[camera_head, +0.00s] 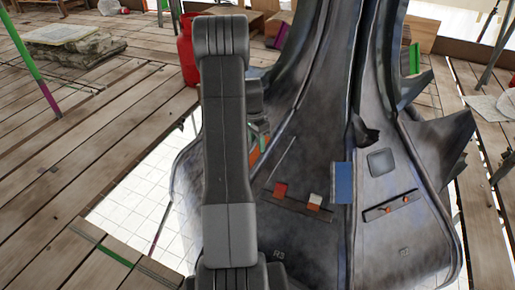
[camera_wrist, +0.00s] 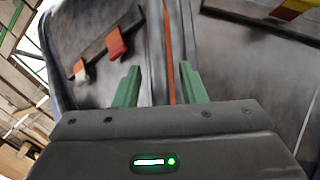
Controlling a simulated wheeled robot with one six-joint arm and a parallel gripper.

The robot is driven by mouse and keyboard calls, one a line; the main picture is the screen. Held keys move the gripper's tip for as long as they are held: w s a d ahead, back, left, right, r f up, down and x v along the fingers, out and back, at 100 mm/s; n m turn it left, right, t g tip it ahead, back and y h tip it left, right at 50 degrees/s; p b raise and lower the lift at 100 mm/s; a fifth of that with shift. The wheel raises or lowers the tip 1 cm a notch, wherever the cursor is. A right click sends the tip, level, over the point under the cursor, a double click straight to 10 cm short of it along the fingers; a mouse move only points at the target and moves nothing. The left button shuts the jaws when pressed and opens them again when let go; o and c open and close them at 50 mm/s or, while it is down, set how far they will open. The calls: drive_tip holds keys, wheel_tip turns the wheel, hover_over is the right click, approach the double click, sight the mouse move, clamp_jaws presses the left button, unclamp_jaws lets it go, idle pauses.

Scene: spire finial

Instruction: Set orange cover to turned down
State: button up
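A dark strip on the grey metal spire carries a red-orange piece (camera_head: 280,189) and an orange-and-white piece (camera_head: 314,201). In the wrist view the red-orange piece (camera_wrist: 117,45) and the orange-and-white piece (camera_wrist: 78,69) stand out from their strip, left of my fingers. I cannot tell for sure which is the orange cover. My gripper (camera_wrist: 160,80) has two green fingers, apart and with nothing held. A thin orange vertical strip (camera_wrist: 169,50) shows in the gap beyond them. In the head view my arm hides most of the gripper.
A blue panel (camera_head: 343,183), a square grey plate (camera_head: 381,162) and another strip with small orange knobs (camera_head: 392,206) are on the spire. Jagged metal fins (camera_head: 440,135) stick out at right. A red gas bottle (camera_head: 188,50) stands behind my arm. Wooden planks (camera_head: 70,150) surround an open gap.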

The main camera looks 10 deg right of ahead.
drive_tip(key=shift+f, duration=0.6)
clamp_jaws()
drive_tip(key=shift+s, duration=0.1)
